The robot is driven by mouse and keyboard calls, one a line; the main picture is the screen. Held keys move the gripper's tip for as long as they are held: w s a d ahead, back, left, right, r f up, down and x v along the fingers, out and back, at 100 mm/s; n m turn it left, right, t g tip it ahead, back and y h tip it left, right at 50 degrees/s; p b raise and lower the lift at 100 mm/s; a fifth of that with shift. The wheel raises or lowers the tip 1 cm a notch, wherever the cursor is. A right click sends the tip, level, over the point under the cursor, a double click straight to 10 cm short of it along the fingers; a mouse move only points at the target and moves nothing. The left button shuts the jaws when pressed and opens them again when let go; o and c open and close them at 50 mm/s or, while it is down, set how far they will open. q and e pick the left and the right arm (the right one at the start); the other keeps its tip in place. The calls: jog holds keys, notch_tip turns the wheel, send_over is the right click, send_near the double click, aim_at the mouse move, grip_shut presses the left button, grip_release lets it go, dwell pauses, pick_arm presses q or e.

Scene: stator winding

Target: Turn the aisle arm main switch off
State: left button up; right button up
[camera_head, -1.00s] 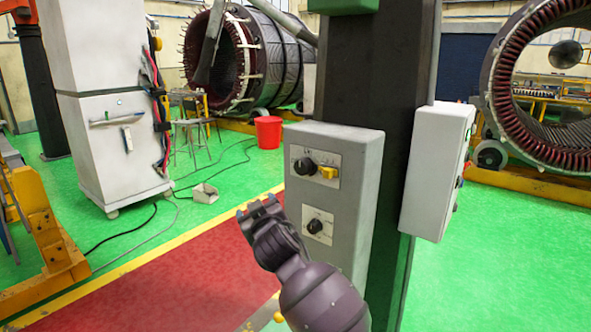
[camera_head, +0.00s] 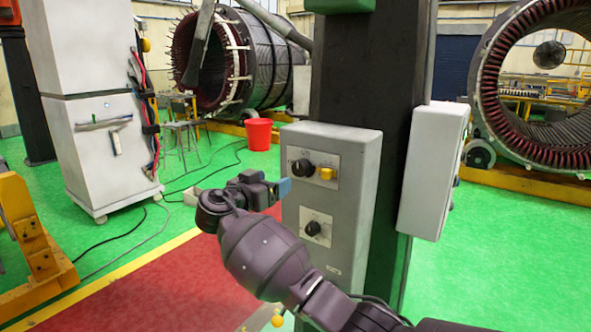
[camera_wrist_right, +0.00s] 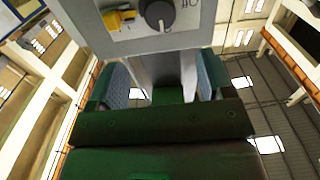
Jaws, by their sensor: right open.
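A grey control box (camera_head: 338,243) is mounted on the dark column. Its upper plate bears a black rotary knob (camera_head: 302,167) with a yellow part (camera_head: 326,173) beside it. A lower plate bears a second black knob (camera_head: 312,228). I cannot read which one is the main switch. My right gripper (camera_head: 279,187) is at the left edge of the box front, below and left of the upper knob, and looks empty. In the right wrist view, the open fingers (camera_wrist_right: 160,80) point toward the box, with the black knob (camera_wrist_right: 158,12) and yellow part (camera_wrist_right: 120,18) beyond them. My left gripper is not in view.
A second, lighter box (camera_head: 432,172) sits on the column's right side. A white cabinet (camera_head: 95,150) stands at the left, and a red bucket (camera_head: 259,134) behind. Large stators (camera_head: 235,60) stand at the back. Green floor is open at the right.

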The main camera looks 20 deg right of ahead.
aim_at(298, 168)
jog(key=p+x, duration=0.1)
jog(key=x, duration=0.9)
jog(key=shift+w+d, duration=0.3)
jog(key=shift+c, duration=0.3)
jog(key=c, duration=0.9)
jog(key=shift+o, duration=0.2)
